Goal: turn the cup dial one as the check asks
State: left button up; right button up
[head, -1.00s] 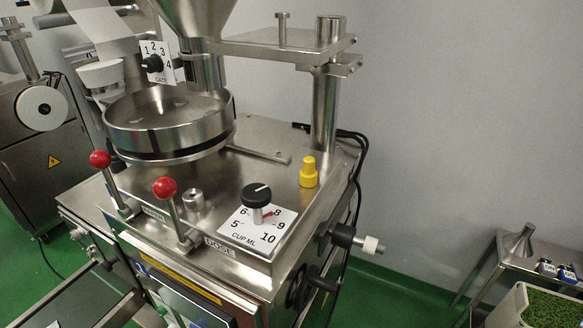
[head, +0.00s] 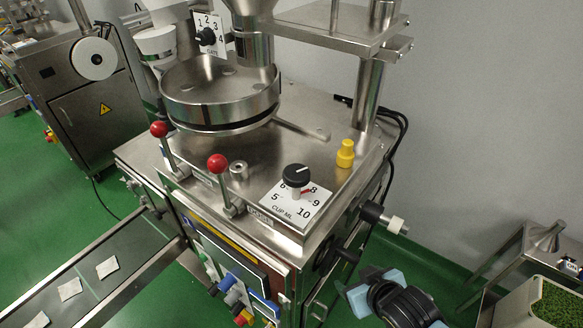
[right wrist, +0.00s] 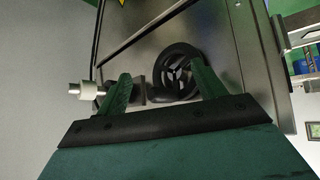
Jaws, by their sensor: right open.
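The cup dial (head: 296,174) is a black knob standing on a white scale plate (head: 283,211) marked CUP ML, with numbers from 5 to 10. It sits on the front right of the machine's steel top. A white line on the knob's top points toward the far right, and a small red mark shows beside its stem near 8 and 9. My right gripper (head: 377,284) is low at the machine's right side, below and apart from the dial. My left gripper is out of view.
A yellow cap (head: 345,153) stands behind the dial. Two red-knobbed levers (head: 218,163) stand left of it. A side rod with a white end (head: 396,225) and a black handwheel (right wrist: 177,72) stick out near my right gripper. A green-filled bin (head: 530,300) is lower right.

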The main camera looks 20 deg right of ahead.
jog(key=w+a+r+n+t+y, duration=0.1)
jog(key=w+r+t, duration=0.15)
jog(key=r, duration=0.45)
jog(key=w+a+r+t+y, duration=0.1)
jog(key=w+r+t+y, duration=0.15)
jog(key=r, duration=0.45)
jog(key=n+t+y+p, duration=0.1)
jog(key=n+t+y, duration=0.1)
jog(key=t+y, duration=0.15)
send_near(288, 167)
jog(key=x, duration=0.3)
jog(key=p+x, duration=0.1)
jog(key=x, duration=0.2)
jog(key=p+x, duration=0.1)
jog(key=x, duration=0.2)
jog(key=shift+w+f, duration=0.35)
jog(key=shift+w, duration=0.1)
jog(key=c, duration=1)
jog(key=shift+o, duration=0.2)
jog(key=shift+g+p, duration=0.25)
jog(key=shift+p, duration=0.1)
